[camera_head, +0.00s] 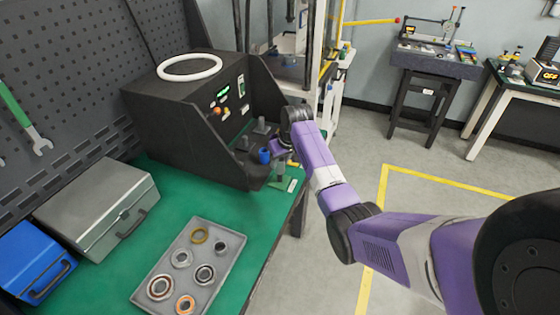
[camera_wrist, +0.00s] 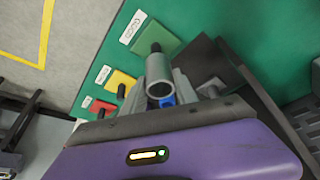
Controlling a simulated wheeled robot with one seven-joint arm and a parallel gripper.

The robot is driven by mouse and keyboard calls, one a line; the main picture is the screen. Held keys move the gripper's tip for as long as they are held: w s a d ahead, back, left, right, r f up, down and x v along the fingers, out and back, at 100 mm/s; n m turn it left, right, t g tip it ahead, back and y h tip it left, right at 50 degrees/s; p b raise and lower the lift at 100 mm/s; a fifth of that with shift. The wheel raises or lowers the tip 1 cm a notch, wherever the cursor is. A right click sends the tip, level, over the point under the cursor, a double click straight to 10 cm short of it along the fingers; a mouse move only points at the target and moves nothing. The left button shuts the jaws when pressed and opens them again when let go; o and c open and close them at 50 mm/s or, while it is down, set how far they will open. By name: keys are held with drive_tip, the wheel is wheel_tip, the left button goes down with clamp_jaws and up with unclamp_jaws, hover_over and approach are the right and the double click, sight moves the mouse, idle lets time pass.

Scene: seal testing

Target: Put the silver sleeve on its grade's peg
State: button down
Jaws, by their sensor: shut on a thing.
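My gripper (camera_head: 288,150) reaches down at the front right of the bench, beside the dark machine. In the wrist view, my gripper (camera_wrist: 163,104) is shut on the silver sleeve (camera_wrist: 158,74), a grey tube with one open end facing the camera. The sleeve's far end is close to a dark peg (camera_wrist: 155,47) on a green plate (camera_wrist: 166,37). I cannot tell whether they touch. Beside it are a yellow plate (camera_wrist: 121,80) and a red plate (camera_wrist: 101,105), each with a dark peg and a white label. The sleeve is hard to make out in the head view.
A blue cylinder (camera_head: 264,156) stands left of my gripper; dark posts (camera_head: 242,144) are near it. The dark machine (camera_head: 190,90) with a white ring on top rises behind. A grey tray (camera_head: 215,270) holds several rings. Silver and blue cases stand at the left.

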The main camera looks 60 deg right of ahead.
sight(280, 171)
drive_tip(key=shift+f, duration=0.1)
drive_tip(key=shift+f+b, duration=0.5)
drive_tip(key=shift+f, duration=0.35)
drive_tip(key=shift+f, duration=0.15)
drive_tip(key=shift+f, duration=0.45)
drive_tip(key=shift+f+b, duration=0.45)
drive_tip(key=shift+f, duration=0.5)
idle(1.7)
drive_tip(key=c, duration=0.9)
unclamp_jaws()
